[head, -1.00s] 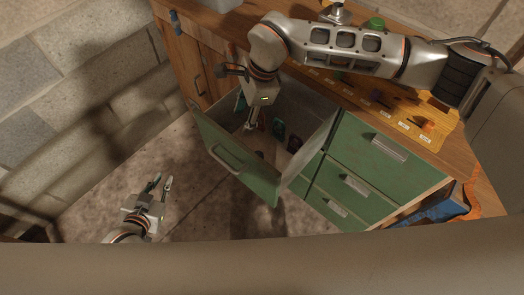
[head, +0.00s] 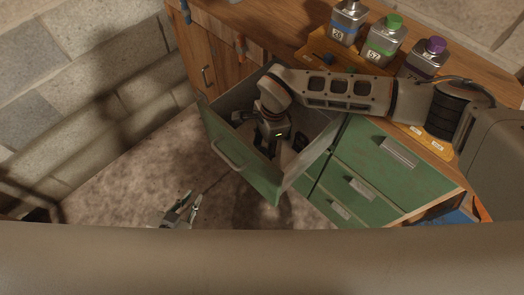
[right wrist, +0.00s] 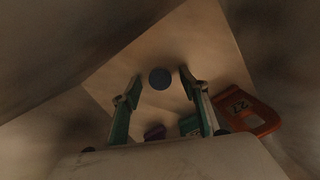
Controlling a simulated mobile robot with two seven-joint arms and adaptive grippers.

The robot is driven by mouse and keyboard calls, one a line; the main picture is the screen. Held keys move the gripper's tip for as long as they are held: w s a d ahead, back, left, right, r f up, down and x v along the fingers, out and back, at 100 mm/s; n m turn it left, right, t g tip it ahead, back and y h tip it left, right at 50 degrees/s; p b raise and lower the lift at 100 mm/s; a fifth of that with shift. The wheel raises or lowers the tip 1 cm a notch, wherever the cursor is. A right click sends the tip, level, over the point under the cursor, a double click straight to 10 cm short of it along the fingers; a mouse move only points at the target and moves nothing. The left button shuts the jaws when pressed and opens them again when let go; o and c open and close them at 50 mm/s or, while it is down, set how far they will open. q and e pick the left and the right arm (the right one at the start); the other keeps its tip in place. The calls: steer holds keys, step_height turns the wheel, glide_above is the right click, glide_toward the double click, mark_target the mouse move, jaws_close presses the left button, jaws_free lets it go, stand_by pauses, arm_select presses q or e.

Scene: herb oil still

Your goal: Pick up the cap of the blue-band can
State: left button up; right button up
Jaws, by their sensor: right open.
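In the right wrist view a small dark blue round cap (right wrist: 160,78) lies on the pale drawer floor. It shows midway between the fingertips of my right gripper (right wrist: 161,90), which is open and empty. In the head view my right gripper (head: 272,142) reaches down inside the open drawer, and the arm hides part of the inside. Several metal cans stand on the counter: one labelled 26 (head: 347,24), one labelled 57 with a green cap (head: 385,42), and one with a purple cap (head: 422,60). My left gripper (head: 184,207) is open and empty over the floor, outside the drawer.
The green-fronted drawer (head: 232,158) is pulled out, its walls close around my right gripper. In it, an orange tag marked 27 (right wrist: 247,108), a green piece (right wrist: 190,124) and a purple piece (right wrist: 155,131) lie near the right gripper's fingers. The floor beside the drawer is clear.

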steer(key=c, duration=0.8)
